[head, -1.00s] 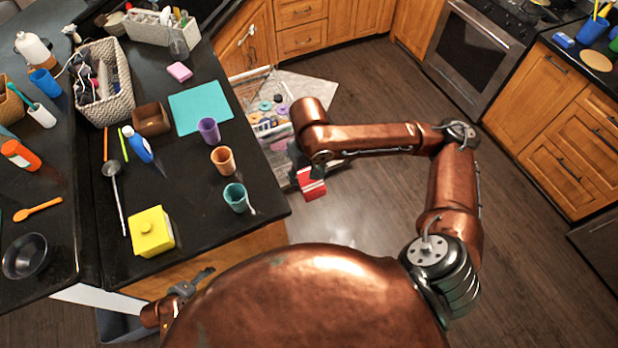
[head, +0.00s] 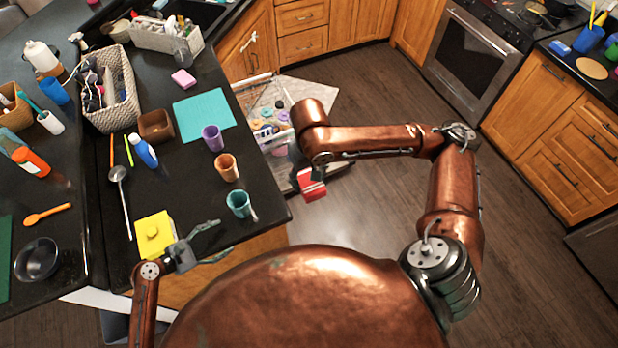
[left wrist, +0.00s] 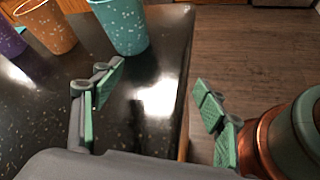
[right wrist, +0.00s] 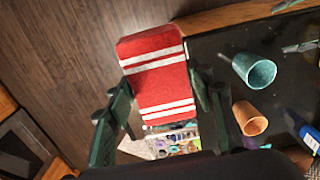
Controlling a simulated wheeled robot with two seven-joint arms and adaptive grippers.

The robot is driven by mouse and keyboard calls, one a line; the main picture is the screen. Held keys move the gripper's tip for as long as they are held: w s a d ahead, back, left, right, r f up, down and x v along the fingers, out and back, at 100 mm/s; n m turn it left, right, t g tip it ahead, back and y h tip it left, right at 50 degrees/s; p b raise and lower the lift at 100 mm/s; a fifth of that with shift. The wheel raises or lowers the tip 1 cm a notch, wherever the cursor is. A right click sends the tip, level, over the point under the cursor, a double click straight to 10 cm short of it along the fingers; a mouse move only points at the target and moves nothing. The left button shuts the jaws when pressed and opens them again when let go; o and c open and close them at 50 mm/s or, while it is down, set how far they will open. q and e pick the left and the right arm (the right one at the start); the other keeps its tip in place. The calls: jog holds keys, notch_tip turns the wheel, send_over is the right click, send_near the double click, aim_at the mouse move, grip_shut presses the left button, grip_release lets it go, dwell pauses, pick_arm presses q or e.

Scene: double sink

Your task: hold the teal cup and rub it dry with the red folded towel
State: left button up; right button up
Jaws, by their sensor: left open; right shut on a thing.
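The teal cup (head: 238,204) stands upright near the counter's front right corner. It also shows at the top of the left wrist view (left wrist: 122,26) and at the right of the right wrist view (right wrist: 255,70). My left gripper (head: 212,243) is open and empty at the counter's near edge, apart from the cup and on its near side. Its spread fingers (left wrist: 155,92) frame bare counter and the counter edge. The red folded towel (right wrist: 155,72), with white stripes, is held between the fingers of my right gripper (right wrist: 165,98). In the head view the towel (head: 312,187) hangs over the floor, right of the counter.
An orange cup (head: 226,167) and a purple cup (head: 213,138) stand behind the teal cup. A filled open drawer or rack (head: 246,96) is beyond the towel. Black counter around the teal cup is bare.

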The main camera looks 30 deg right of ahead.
aim_at(235, 210)
pick_arm(q)
jog(key=w+r+n+h, duration=0.1)
jog(key=w+n, duration=0.1)
jog(key=w+r+n, duration=0.2)
jog(key=n, duration=0.1)
jog(key=shift+w+d+r+h, duration=0.15)
jog(key=shift+w+d+h, duration=0.1)
jog(key=shift+h, duration=0.15)
jog(key=shift+w+d, duration=0.15)
jog(key=shift+d, duration=0.25)
pick_arm(e)
jog(key=shift+f, duration=0.2)
pick_arm(q)
jog(key=b+x, duration=0.2)
jog(key=x, duration=0.2)
jog(key=shift+w+d, duration=0.15)
jog(key=shift+d, duration=0.05)
pick_arm(e)
jog(key=shift+f, duration=0.95)
pick_arm(q)
jog(key=x, duration=0.3)
jog(key=shift+w, duration=0.1)
pick_arm(e)
jog(key=shift+r, duration=0.3)
pick_arm(q)
jog(key=shift+x, duration=0.8)
pick_arm(e)
jog(key=shift+r, duration=0.1)
pick_arm(q)
jog(key=shift+c, duration=0.3)
